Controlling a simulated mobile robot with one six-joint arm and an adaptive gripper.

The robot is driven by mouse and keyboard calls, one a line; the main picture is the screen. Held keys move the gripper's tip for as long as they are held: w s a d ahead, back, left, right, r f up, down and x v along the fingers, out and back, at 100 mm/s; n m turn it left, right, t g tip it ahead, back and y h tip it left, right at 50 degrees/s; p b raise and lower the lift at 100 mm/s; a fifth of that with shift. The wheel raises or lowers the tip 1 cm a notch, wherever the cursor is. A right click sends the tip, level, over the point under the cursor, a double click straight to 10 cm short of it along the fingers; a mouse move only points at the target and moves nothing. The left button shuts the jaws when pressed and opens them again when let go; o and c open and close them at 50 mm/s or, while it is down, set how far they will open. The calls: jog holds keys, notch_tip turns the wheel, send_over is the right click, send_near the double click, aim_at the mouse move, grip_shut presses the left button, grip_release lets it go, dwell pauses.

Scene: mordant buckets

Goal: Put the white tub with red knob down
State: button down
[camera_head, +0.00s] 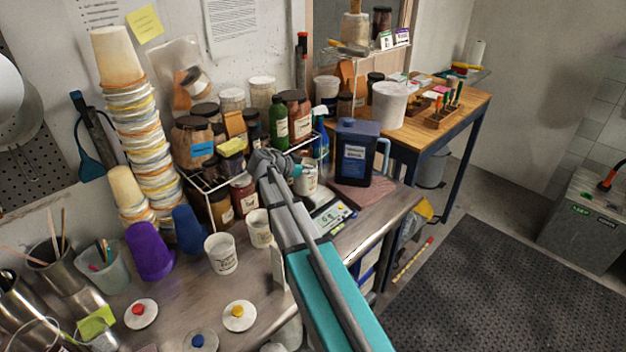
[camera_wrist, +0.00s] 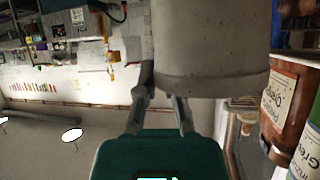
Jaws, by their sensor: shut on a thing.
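My gripper (camera_head: 287,166) is at the end of my arm, by the front of the bottle rack. It is shut on a white tub (camera_head: 308,180), partly hidden by the gripper. In the wrist view the tub (camera_wrist: 212,45) is a large pale cylinder, with my gripper (camera_wrist: 160,92) against it. No red knob shows on it in either view. A loose white lid with a red knob (camera_head: 140,311) lies on the table at front left. I cannot tell whether the tub's base touches anything.
A digital scale (camera_head: 333,216) sits just below the tub, with a dark blue jug (camera_head: 356,152) at right. The crowded wire rack (camera_head: 204,184) stands behind. Two white cups (camera_head: 221,254) (camera_head: 258,229) stand left of my arm.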

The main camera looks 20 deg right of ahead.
aim_at(304, 177)
jog(key=shift+w+d+f+b, duration=0.2)
jog(key=shift+f+b, duration=0.1)
jog(key=shift+f, duration=0.25)
notch_tip(304, 177, down, 2)
jog(key=shift+f+b, duration=0.2)
jog(key=shift+b, duration=1.05)
jog(key=c, duration=0.8)
grip_release()
jog(key=shift+o, duration=0.2)
jog(key=shift+a+r, duration=0.1)
jog(key=shift+a, duration=0.05)
jog(key=p+v, duration=0.6)
jog(key=v, duration=0.5)
jog(key=shift+s+a, duration=0.2)
jog(key=shift+a, duration=0.2)
